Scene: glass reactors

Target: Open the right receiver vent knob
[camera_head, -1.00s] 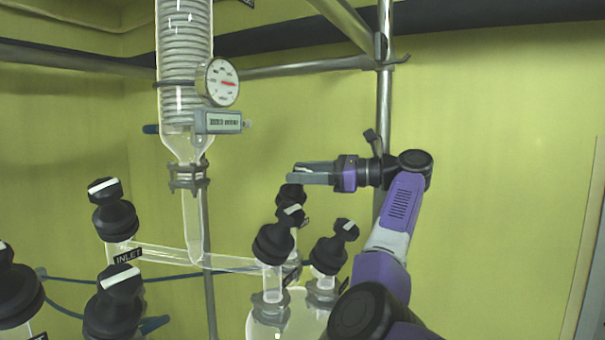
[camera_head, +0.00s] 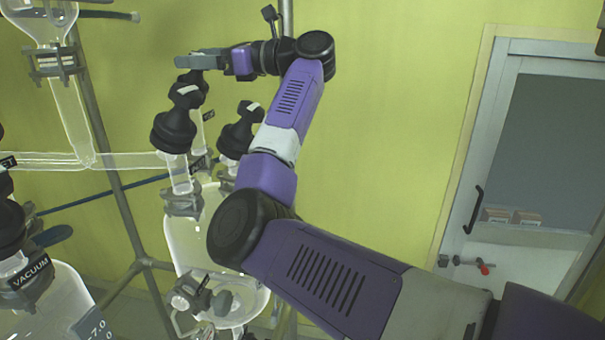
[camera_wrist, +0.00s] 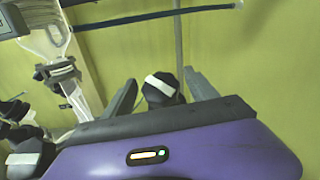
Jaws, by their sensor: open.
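Black knobs with white stripes stand on the right glass vessel (camera_head: 190,240): a front-left one (camera_head: 175,128), a right one (camera_head: 241,130) and a back one (camera_head: 189,78) partly hidden. My gripper (camera_head: 190,61) is at the top of the back knob. In the wrist view my open gripper (camera_wrist: 162,80) has one finger on each side of a black knob with a white stripe (camera_wrist: 160,92). The head view does not clearly show whether the fingers touch it. The labels by these knobs are too small to read, so I cannot tell which is the vent.
A glass tube with a clamp (camera_head: 57,63) stands left of the gripper. A black knob (camera_head: 10,225) with a VACUUM label (camera_head: 28,275) is at the lower left. A metal post (camera_head: 110,170) stands behind. A door (camera_head: 540,150) is at the right, with bare wall before it.

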